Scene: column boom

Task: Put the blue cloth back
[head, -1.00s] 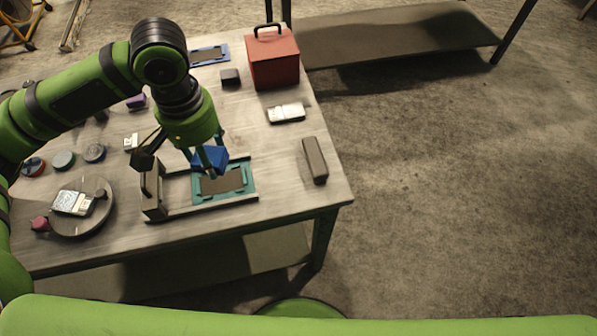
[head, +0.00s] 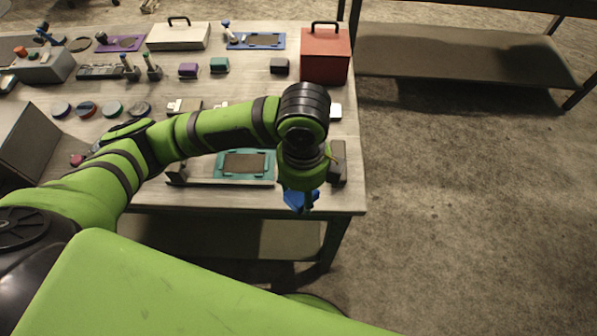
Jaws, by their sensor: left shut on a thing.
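The blue cloth (head: 296,200) hangs in the fingers of my left gripper (head: 308,202) near the front right edge of the table (head: 350,195). The gripper is shut on it, pointing down, and the wrist hides part of the fingers and cloth. The cloth appears to be above the table's front edge, but its height is hard to tell. A teal frame with a dark middle (head: 245,164) lies on the table to the left of the cloth. My right gripper is not in view.
A grey-brown block (head: 339,163) stands just right of my wrist. A red toolbox (head: 325,55) and a blue tray (head: 256,41) are at the back. Round discs, a white case (head: 178,36) and small blocks fill the left. Open floor lies right.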

